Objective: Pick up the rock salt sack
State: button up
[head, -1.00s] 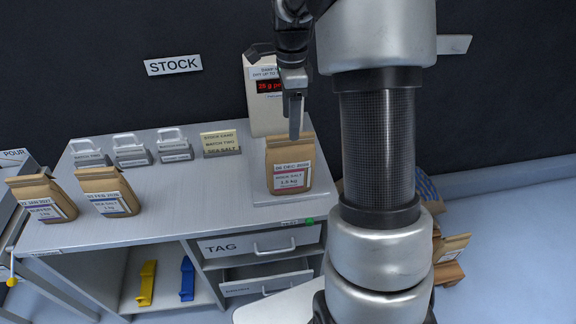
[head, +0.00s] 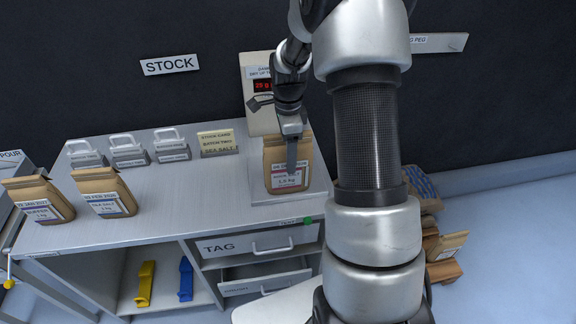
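The rock salt sack (head: 303,153) is a brown paper bag with a white label with a pink band. It stands upright on the pale plate (head: 262,195) at the right of the bench. My gripper (head: 291,167) points down, and its finger overlaps the front of the sack and part of its label in this view. Only one finger outline shows, seen edge-on, so its opening is hidden. I cannot tell whether it touches the sack.
A display unit (head: 258,118) with red digits stands behind the sack. The bench middle (head: 190,195) is clear.

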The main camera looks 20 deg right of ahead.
grip_shut()
jog(key=shift+w+r, duration=0.15)
